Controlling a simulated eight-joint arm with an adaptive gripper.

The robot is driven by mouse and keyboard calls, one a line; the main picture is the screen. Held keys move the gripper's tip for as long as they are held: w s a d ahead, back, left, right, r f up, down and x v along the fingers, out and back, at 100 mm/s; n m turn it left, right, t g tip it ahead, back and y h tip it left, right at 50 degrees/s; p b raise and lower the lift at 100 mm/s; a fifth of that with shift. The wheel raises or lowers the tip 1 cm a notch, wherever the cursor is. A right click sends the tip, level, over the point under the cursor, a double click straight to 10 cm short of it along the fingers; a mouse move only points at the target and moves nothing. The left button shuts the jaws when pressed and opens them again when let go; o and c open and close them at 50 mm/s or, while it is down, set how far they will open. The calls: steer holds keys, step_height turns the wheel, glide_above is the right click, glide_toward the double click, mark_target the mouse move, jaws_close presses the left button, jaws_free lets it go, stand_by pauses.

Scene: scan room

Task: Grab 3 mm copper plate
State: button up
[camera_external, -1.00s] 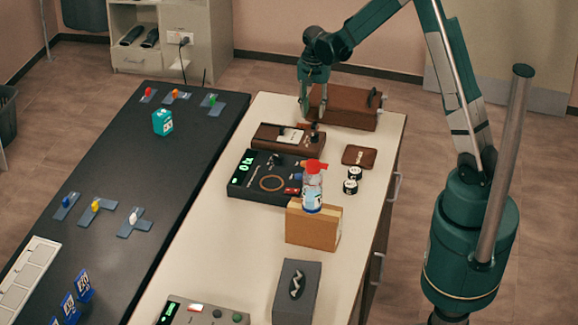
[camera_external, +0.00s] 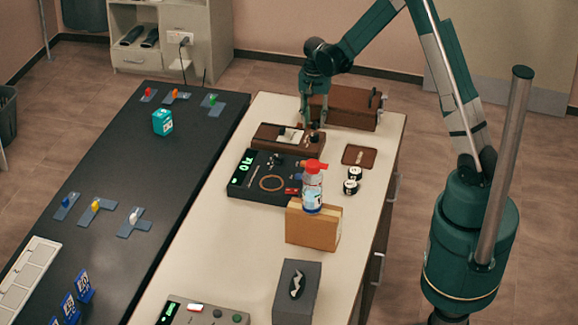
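I cannot pick out a copper plate marked 3 mm for sure. A flat brown square piece (camera_external: 359,155) with a paler outline lies on the pale bench, and no label is readable on it. My gripper (camera_external: 314,121) points down at the far end of the bench, in front of the brown case and just behind the brown meter box. Its two fingers look apart, with nothing visible between them. It is well behind and left of the brown square. The fingertips are small, and I cannot tell whether they touch anything.
The brown case (camera_external: 345,107) and brown meter box (camera_external: 268,136) stand close to my gripper. A black device (camera_external: 243,183) with a green display, two small dark cylinders (camera_external: 351,187), and a red-capped bottle (camera_external: 313,190) at a tan block (camera_external: 309,229) are nearer. Bare bench lies left of the grey block (camera_external: 296,291).

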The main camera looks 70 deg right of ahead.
steer(key=shift+f, duration=1.35)
steer(key=shift+c, duration=0.5)
jaws_close()
